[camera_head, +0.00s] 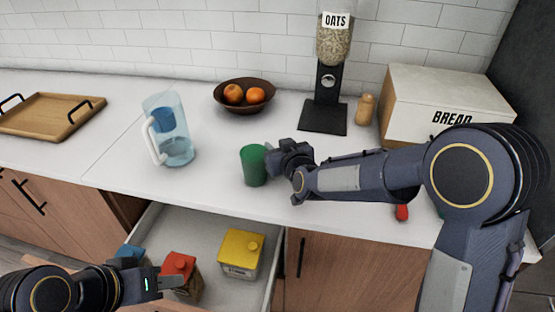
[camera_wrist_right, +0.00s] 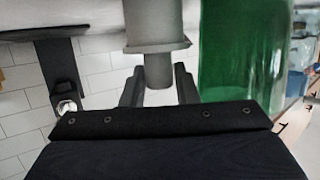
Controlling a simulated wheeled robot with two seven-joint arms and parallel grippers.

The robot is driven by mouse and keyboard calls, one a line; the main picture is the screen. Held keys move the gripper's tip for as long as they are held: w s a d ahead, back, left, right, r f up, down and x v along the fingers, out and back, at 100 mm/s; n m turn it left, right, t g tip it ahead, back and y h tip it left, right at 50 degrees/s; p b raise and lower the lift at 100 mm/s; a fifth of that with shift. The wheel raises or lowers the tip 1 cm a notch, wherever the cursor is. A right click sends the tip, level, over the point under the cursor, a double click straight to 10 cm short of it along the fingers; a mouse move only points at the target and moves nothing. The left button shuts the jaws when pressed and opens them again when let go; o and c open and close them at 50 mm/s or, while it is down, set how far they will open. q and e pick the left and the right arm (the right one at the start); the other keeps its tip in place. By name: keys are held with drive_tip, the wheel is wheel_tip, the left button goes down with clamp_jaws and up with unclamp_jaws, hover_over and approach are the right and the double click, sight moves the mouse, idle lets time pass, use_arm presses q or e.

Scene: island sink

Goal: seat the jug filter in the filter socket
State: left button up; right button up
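The clear jug (camera_head: 177,148) stands upright on the left part of the counter, with a white handle and a blue part (camera_head: 163,118) inside its top. The filter socket itself is not clearly seen. The grey jug filter (camera_wrist_right: 152,22) shows in the right wrist view, with a wide body, a flange and a narrow stem. My right gripper (camera_wrist_right: 159,80) has its fingers against both sides of the stem. In the head view my right gripper (camera_head: 278,160) is beside the green cup and mostly hides the filter. My left gripper (camera_head: 168,283) is low by the drawer, its finger gap unclear.
A green cup (camera_head: 253,166) stands close to my right gripper. Behind are a fruit bowl (camera_head: 243,107), an oats dispenser (camera_head: 325,100) and a bread box (camera_head: 440,95). An open drawer (camera_head: 205,222) holds several coloured containers. A wooden tray (camera_head: 45,115) lies far left.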

clamp_jaws()
